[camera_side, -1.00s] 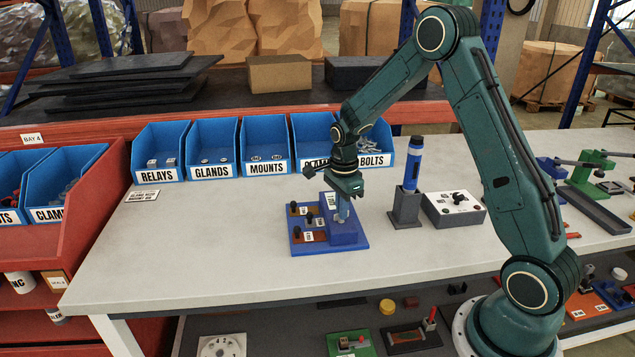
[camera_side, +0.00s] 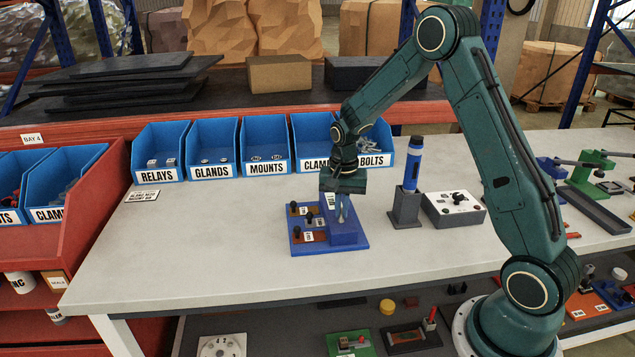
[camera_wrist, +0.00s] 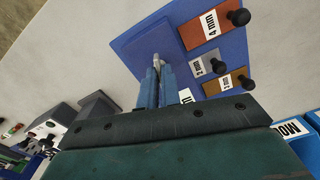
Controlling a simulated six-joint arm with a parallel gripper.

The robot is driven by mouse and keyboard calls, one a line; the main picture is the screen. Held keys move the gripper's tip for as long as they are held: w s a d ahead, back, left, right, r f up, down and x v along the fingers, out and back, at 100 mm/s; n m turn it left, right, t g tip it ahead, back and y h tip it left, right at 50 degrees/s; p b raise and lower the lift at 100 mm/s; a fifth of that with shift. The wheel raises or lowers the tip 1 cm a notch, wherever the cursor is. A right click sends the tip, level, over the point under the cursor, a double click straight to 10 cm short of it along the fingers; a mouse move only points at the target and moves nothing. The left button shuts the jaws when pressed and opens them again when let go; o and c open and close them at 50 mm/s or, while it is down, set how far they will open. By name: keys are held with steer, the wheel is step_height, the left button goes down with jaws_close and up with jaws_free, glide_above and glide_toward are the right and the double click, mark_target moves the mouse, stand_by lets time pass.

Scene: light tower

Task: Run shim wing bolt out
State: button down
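The blue shim fixture (camera_side: 345,249) sits on the bench, with a raised blue block (camera_side: 346,236) on its right side. Three shim plates with black knobs lie on it; one label reads 4 mm (camera_wrist: 209,25). My gripper (camera_side: 342,217) points down over the block. In the wrist view its two blue fingers (camera_wrist: 156,72) are close together around a small grey piece, apparently the wing bolt (camera_wrist: 156,58). The fingers hide most of the bolt, so its thread and depth cannot be seen.
A blue driver stands in a dark holder (camera_side: 405,208) right of the fixture, beside a white control box (camera_side: 454,208). Blue labelled bins (camera_side: 265,148) line the back edge. The bench left and front of the fixture is clear.

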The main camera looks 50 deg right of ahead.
steer(key=n, duration=0.4)
steer(key=shift+f+n, duration=0.15)
steer(key=shift+n, duration=0.15)
steer(key=n, duration=0.4)
steer(key=shift+n, duration=0.3)
steer(key=n, duration=0.4)
steer(key=shift+s+n, duration=0.1)
steer(key=shift+n, duration=0.2)
steer(key=n, duration=1.3)
steer(key=shift+n, duration=0.3)
steer(key=n, duration=0.7)
steer(key=shift+n, duration=0.4)
steer(key=shift+f, duration=0.1)
